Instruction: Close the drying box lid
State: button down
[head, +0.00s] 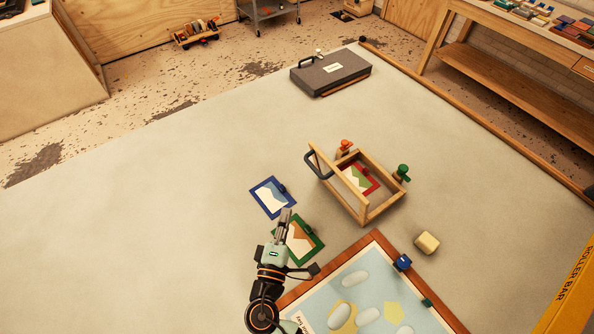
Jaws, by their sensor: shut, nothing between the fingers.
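The drying box (385,207) is a light wooden frame on the pale table, right of the middle in the head view. A red-framed picture (371,179) lies inside it. Its lid (337,181) is a wooden frame that appears raised along the box's left side; its exact angle is hard to tell. A dark blue loop handle (313,168) sticks out from the lid's left side. My gripper (287,213) is shut and empty, to the lower left of the box and apart from it, above a green-framed picture (303,248) that it partly hides.
A blue-framed picture (271,197) lies left of the box. Orange (346,145) and green (403,170) knobbed pieces stand at its far and right sides. A beige block (427,242) and a large framed board (375,240) lie nearer. A grey case (330,73) lies far back.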

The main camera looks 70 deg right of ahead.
jog(key=s+x, duration=0.3)
jog(key=x, duration=0.9)
jog(key=shift+d, duration=0.75)
jog(key=shift+r, duration=0.1)
